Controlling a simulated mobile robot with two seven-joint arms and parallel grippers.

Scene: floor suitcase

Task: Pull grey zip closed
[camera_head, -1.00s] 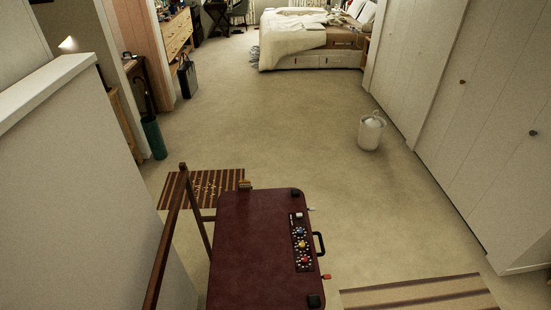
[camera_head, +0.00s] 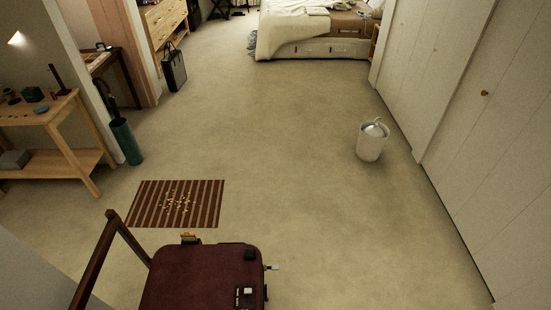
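A dark red suitcase (camera_head: 195,279) stands at the bottom of the head view, cut off by the lower edge. It has black corner caps and a small light block on its right part. A small pale tab (camera_head: 272,267) sticks out from its right side, and a small tan piece (camera_head: 190,238) sits at its far edge. I cannot tell whether either is the grey zip. Neither of my grippers shows in this view.
A brown wooden rail (camera_head: 98,258) stands left of the suitcase. A striped mat (camera_head: 176,204) lies beyond it. A wooden side table (camera_head: 50,118) is at the left, a white bin (camera_head: 371,141) at the right before the closet doors (camera_head: 455,130). The middle carpet (camera_head: 270,130) is clear.

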